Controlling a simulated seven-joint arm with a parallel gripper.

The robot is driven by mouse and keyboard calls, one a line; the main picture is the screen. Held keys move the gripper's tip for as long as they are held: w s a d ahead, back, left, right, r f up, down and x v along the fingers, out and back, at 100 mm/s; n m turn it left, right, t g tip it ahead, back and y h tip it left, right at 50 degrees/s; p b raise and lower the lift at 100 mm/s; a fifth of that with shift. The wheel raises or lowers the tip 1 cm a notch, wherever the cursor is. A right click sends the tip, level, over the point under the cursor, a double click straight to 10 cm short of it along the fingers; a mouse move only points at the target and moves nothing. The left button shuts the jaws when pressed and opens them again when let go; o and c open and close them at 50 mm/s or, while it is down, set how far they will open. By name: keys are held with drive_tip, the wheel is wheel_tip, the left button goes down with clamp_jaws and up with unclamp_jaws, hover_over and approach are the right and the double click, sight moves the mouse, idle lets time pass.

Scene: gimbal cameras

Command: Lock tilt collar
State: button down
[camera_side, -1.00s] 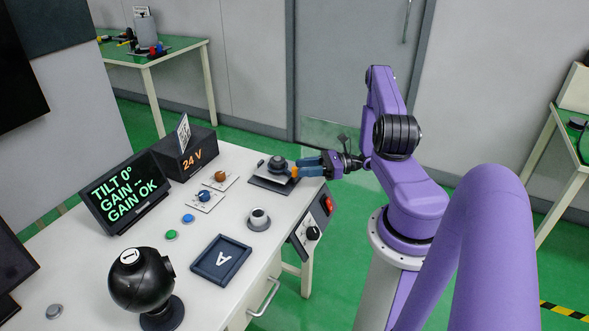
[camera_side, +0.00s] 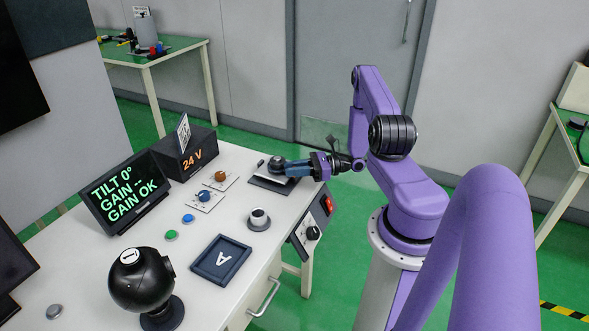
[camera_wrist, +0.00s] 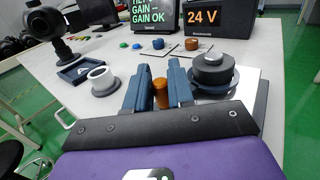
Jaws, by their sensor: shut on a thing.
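A dark round collar unit with a silver top (camera_wrist: 212,70) sits on a flat plate at the table's far right corner; it also shows in the side view (camera_side: 276,161). An upright orange-brown knob (camera_wrist: 161,94) stands beside it. My gripper (camera_wrist: 158,76) has its blue fingers on either side of this knob and is shut on it. In the side view my gripper (camera_side: 285,168) reaches in from the right, low at the unit, and hides the knob. Whether the knob joins the collar is hidden. A black ball-shaped camera head (camera_side: 140,280) stands at the front. The screen (camera_side: 125,192) reads TILT 0°, GAIN --, GAIN OK.
A 24 V box (camera_side: 185,153), an orange knob (camera_side: 220,176) and a blue knob (camera_side: 203,195) stand behind. Green (camera_side: 171,235) and blue (camera_side: 188,218) buttons, a white-topped ring (camera_side: 259,219) and a tray marked A (camera_side: 221,260) lie nearer. A red switch (camera_side: 328,204) is on the edge panel.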

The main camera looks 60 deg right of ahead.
drive_tip(key=m+t+h, duration=0.1)
drive_tip(key=a+m+h, duration=0.1)
drive_tip(key=h, duration=0.1)
drive_tip(key=shift+w+a+t, duration=0.3)
drive_tip(key=shift+w+t, duration=0.05)
drive_tip(key=shift+t, duration=0.05)
drive_tip(key=shift+w+a+m+t+h, duration=0.3)
drive_tip(key=shift+m+h, duration=0.35)
drive_tip(key=shift+h, duration=0.25)
drive_tip(key=shift+w+a+m+t+h, duration=0.15)
drive_tip(key=shift+a+m+t+h, duration=0.15)
drive_tip(key=shift+m+h, duration=0.5)
drive_tip(key=c, duration=1.1)
unclamp_jaws()
drive_tip(key=shift+s+d, duration=0.1)
drive_tip(key=v, duration=1.7)
drive_tip(key=shift+s, duration=0.15)
drive_tip(key=shift+n, duration=0.25)
